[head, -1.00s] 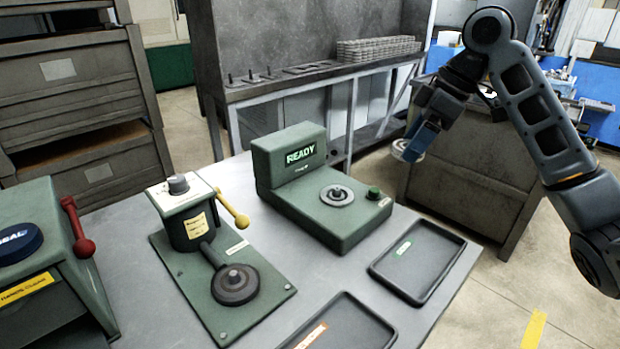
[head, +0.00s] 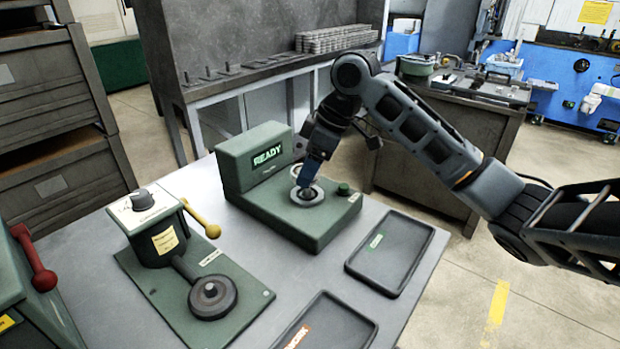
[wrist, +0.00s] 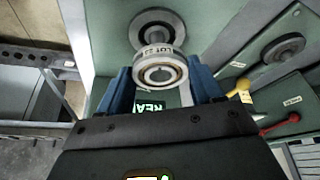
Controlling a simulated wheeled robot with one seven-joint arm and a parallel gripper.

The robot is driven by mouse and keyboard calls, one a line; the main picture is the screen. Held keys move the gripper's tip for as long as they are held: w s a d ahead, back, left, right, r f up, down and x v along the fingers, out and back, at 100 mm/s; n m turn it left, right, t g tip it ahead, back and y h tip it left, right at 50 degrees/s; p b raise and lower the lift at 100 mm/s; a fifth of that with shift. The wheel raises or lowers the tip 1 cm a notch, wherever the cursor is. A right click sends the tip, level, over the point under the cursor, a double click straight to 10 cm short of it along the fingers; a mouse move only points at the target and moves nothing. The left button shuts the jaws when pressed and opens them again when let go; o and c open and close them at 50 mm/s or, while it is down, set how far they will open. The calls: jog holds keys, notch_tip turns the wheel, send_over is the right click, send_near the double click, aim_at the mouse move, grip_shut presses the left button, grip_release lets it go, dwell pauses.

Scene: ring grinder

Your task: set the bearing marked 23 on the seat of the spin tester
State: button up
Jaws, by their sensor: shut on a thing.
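My gripper (head: 305,182) is shut on a ring-shaped bearing (wrist: 160,72), held between the blue fingers in the wrist view. Lettering on its side begins "LOT"; I cannot read the rest surely. The spin tester (head: 315,222) is a green machine with a lit READY display. Its seat (wrist: 163,27) is a round disc with a dark centre, just beyond the bearing in the wrist view and partly covered by it. In the head view my fingers partly hide the seat (head: 307,197). The bearing appears above the seat and not lined up with it; I cannot tell the gap.
A green button (head: 343,188) stands right of the seat. Two empty-looking trays, one green-labelled (head: 415,262) and one orange-labelled (head: 345,335), lie in front. A fixture with a yellow-knobbed lever (head: 212,231) and a round dark disc (head: 213,297) stands left.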

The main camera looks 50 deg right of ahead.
jog(key=shift+f, duration=2.05)
jog(key=o, duration=1.2)
jog(key=shift+o, duration=0.2)
jog(key=v, duration=1.2)
jog(key=shift+r+b, duration=0.2)
jog(key=shift+b, duration=0.15)
